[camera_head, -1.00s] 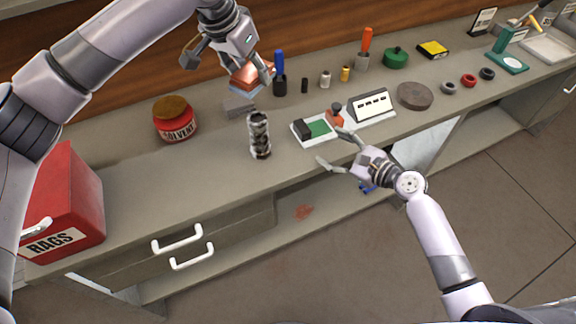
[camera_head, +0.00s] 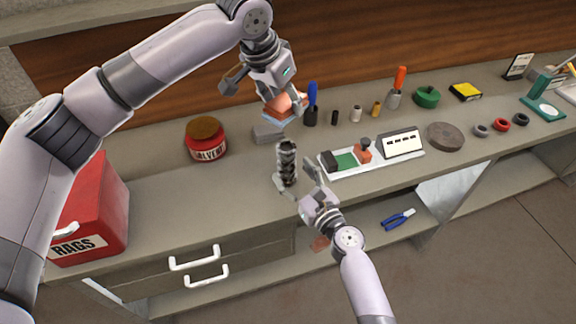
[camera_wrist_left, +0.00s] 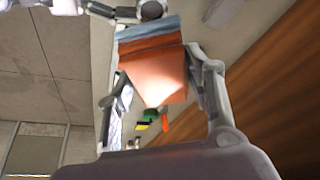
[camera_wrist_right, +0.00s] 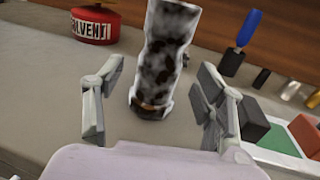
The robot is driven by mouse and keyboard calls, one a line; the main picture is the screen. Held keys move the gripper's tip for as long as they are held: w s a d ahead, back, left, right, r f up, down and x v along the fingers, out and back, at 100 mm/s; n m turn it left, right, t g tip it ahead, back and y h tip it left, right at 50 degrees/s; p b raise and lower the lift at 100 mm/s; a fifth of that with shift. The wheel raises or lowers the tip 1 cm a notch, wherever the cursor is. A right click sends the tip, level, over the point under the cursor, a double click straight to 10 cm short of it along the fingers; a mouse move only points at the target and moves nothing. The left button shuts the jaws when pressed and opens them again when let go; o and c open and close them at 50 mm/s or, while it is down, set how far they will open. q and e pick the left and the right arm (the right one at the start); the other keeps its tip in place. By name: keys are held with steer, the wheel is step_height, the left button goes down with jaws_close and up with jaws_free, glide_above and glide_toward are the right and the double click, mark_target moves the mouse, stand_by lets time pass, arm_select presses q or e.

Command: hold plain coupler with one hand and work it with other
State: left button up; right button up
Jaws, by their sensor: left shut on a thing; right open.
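A grimy, mottled black-and-white cylinder (camera_head: 287,165), apparently the plain coupler, stands upright on the bench; it also shows in the right wrist view (camera_wrist_right: 165,55). My right gripper (camera_head: 296,180) is open, with one finger on either side of the cylinder's lower part. In the right wrist view a gap shows on both sides, so contact is not visible. My left gripper (camera_head: 284,98) is shut on an orange and blue-grey layered pad (camera_wrist_left: 158,75), held above the bench behind the cylinder.
A red solvent jar (camera_head: 207,140) and grey block (camera_head: 268,133) stand behind left. A white tray (camera_head: 375,164) lies close right of the cylinder. A blue-handled tool (camera_head: 312,105) and small fittings stand behind. A red rags bin (camera_head: 95,215) is at left.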

mark_target(291, 171)
steer(key=shift+x, duration=1.9)
steer(key=shift+c, duration=0.3)
steer(key=c, duration=1.4)
